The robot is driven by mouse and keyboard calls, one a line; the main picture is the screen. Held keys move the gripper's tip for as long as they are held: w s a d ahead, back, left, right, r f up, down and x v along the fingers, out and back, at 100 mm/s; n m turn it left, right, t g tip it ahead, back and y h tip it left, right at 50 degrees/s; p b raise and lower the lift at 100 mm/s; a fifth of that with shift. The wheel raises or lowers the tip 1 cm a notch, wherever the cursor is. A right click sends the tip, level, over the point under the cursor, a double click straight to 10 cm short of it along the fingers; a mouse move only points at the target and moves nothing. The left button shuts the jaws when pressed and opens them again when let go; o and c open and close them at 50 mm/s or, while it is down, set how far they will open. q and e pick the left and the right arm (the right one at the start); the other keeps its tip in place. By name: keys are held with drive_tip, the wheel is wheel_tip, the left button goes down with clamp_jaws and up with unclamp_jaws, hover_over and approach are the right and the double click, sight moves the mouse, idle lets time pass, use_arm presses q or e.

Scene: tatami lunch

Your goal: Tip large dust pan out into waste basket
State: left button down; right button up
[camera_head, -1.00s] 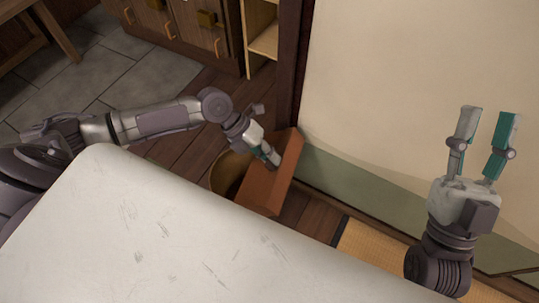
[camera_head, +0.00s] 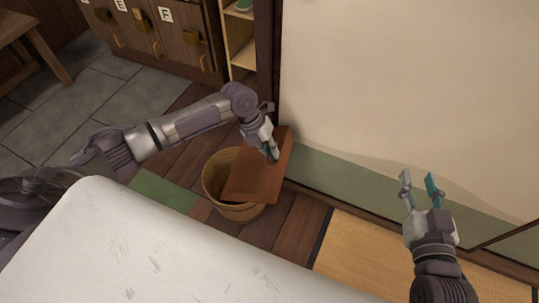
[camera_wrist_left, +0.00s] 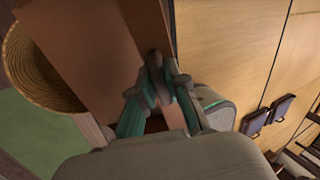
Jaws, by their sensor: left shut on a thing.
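The large dust pan (camera_head: 258,180) is a flat reddish-brown piece with a raised back. In the head view it lies over the right part of the waste basket (camera_head: 214,176), a round tan woven bin on the wooden floor. My left gripper (camera_head: 273,152) is shut on the dust pan at its raised back edge. In the left wrist view, my left gripper (camera_wrist_left: 158,92) grips the pan (camera_wrist_left: 85,50), and the basket rim (camera_wrist_left: 28,62) shows beneath it at left. The pan hides part of the basket's opening; I cannot see its contents. My right gripper (camera_head: 420,184) is open and empty, away at the right.
A green mat (camera_head: 163,191) lies left of the basket. A white surface (camera_head: 130,250) fills the near left. A pale wall (camera_head: 400,90) and a dark post (camera_head: 267,60) stand close behind the pan. Tatami (camera_head: 375,250) lies at the right, cabinets (camera_head: 160,40) at the back.

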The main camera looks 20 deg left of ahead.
sight(284, 164)
use_arm(q)
drive_tip(key=shift+w+d, duration=0.1)
drive_tip(key=shift+d, duration=0.25)
drive_tip(key=shift+w+d+f+y, duration=0.1)
drive_tip(key=shift+d+f+y, duration=0.1)
drive_tip(key=shift+d+y, duration=0.3)
drive_tip(key=shift+w+d+f+y, duration=0.1)
drive_tip(key=shift+d+f+y, duration=0.05)
drive_tip(key=shift+d+y, duration=0.3)
drive_tip(key=shift+d+f+g+y+b, duration=0.3)
drive_tip(key=shift+d+f+y+b, duration=0.25)
drive_tip(key=shift+d+y, duration=0.45)
drive_tip(key=shift+y, duration=0.35)
use_arm(e)
drive_tip(key=shift+w+a+r+t+y, duration=0.1)
drive_tip(key=shift+a+r+t+y, duration=0.1)
drive_tip(key=shift+r+t, duration=0.5)
drive_tip(key=shift+a+r+t+y, duration=0.1)
drive_tip(key=shift+r+t+y, duration=0.2)
drive_tip(key=shift+r, duration=0.7)
drive_tip(key=shift+w+a+r+t+y, duration=0.1)
drive_tip(key=shift+r+t, duration=0.5)
drive_tip(key=shift+r, duration=0.25)
